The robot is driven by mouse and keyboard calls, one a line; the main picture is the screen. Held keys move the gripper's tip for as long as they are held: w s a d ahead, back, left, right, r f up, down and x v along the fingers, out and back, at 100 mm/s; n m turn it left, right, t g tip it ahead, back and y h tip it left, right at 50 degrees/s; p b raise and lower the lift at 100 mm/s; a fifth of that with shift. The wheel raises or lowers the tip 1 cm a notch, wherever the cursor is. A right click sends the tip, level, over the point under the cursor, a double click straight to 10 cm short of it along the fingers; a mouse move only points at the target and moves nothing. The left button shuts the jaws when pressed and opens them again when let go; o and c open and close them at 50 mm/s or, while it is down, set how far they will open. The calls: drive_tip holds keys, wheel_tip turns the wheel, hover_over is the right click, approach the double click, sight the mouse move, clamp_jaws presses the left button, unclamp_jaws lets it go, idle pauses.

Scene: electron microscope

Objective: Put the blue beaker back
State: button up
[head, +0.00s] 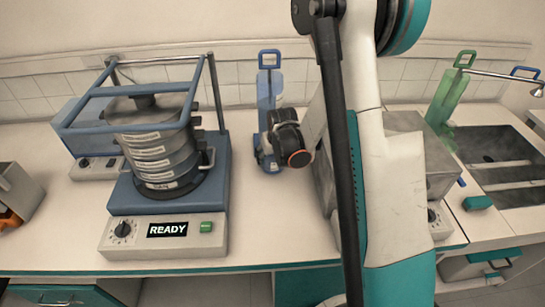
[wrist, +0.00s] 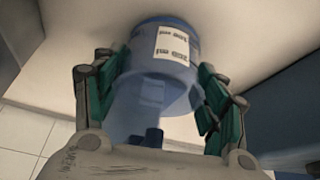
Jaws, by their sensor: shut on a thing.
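The blue beaker (wrist: 165,65) is in the wrist view, a clear blue cylinder with a white volume label that reads upside down. My gripper (wrist: 160,88) has its green-padded fingers on both sides of it and is shut on it. The beaker's far end is close to the pale counter; I cannot tell whether it touches. In the head view my arm hides the gripper, and I cannot make out the beaker for certain.
A sieve shaker (head: 155,150) with a blue frame and READY display stands at left. A grey box-shaped device (head: 415,150) is partly behind my arm. A green upright piece (head: 449,92) and a sink (head: 495,155) are at right. Bare counter (head: 270,215) lies at front centre.

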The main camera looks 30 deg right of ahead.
drive_tip(key=shift+f, duration=0.15)
drive_tip(key=o, duration=1.2)
drive_tip(key=shift+r, duration=0.4)
drive_tip(key=s+a+r+p, duration=0.1)
drive_tip(key=s+a+r, duration=0.2)
drive_tip(key=s+r, duration=0.35)
drive_tip(key=s+a+r+n+t+p, duration=0.1)
drive_tip(key=s+a+r+p, duration=0.15)
drive_tip(key=r, duration=0.65)
drive_tip(key=s+a+r+p, duration=0.1)
drive_tip(key=s+a+r, duration=0.2)
drive_tip(key=s+r, duration=0.35)
drive_tip(key=shift+n+t+y, duration=0.5)
drive_tip(key=shift+n+t, duration=0.1)
drive_tip(key=shift+t, duration=0.2)
drive_tip(key=s+a+r, duration=0.1)
drive_tip(key=s+r, duration=0.1)
drive_tip(key=s, duration=0.1)
drive_tip(key=s+a+r, duration=0.2)
drive_tip(key=s, duration=0.2)
drive_tip(key=s+a+r, duration=0.1)
drive_tip(key=s+r, duration=0.1)
drive_tip(key=s, duration=0.1)
drive_tip(key=shift+s+a, duration=0.15)
drive_tip(key=shift+s, duration=0.15)
